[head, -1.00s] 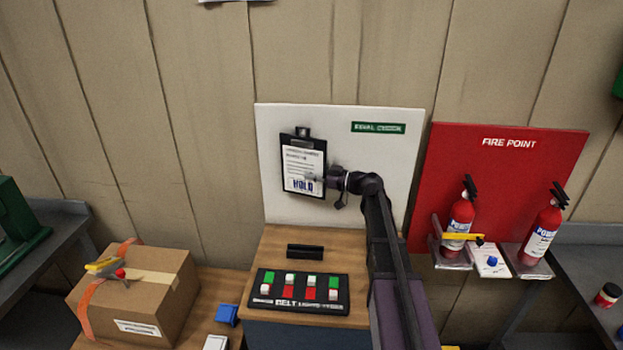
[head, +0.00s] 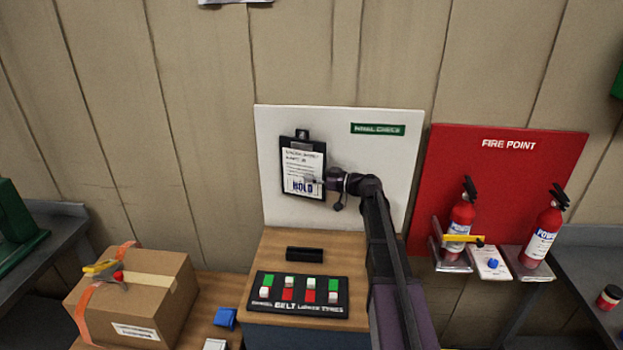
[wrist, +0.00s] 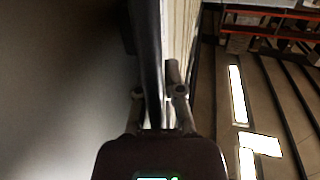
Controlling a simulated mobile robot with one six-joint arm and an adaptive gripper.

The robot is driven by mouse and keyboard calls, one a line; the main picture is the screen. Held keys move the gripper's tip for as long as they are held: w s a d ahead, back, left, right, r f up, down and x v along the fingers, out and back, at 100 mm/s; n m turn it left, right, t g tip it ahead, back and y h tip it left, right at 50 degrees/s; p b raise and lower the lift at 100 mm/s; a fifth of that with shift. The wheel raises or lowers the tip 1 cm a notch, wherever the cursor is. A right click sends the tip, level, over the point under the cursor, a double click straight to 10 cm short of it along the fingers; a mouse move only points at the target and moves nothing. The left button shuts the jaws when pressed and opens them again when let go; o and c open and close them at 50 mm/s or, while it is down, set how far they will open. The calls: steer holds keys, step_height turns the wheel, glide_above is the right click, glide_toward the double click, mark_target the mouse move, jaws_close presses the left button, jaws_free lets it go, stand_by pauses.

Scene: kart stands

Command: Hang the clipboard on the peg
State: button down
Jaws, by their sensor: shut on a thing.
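The clipboard (head: 303,160) is black with a white sheet reading HOLD, upright in front of the white board (head: 345,125) in the head view. My gripper (head: 318,182) is shut on its right edge. In the wrist view the clipboard (wrist: 153,55) is edge-on between the fingers of my gripper (wrist: 161,97). A small dark round part shows at the clipboard's top tab; I cannot tell whether it is the peg through the hole. The clipboard lies close to the board, but contact is unclear.
A wooden bench (head: 345,245) below holds a black stand (head: 304,254) and a switch panel (head: 299,293). A cardboard box (head: 150,290) stands at left. A red fire point board (head: 500,165) with extinguishers is at right.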

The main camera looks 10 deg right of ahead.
steer(key=shift+w, duration=0.1)
steer(key=c, duration=0.7)
jaws_free()
steer(key=shift+d, duration=0.1)
steer(key=shift+d+f, duration=0.1)
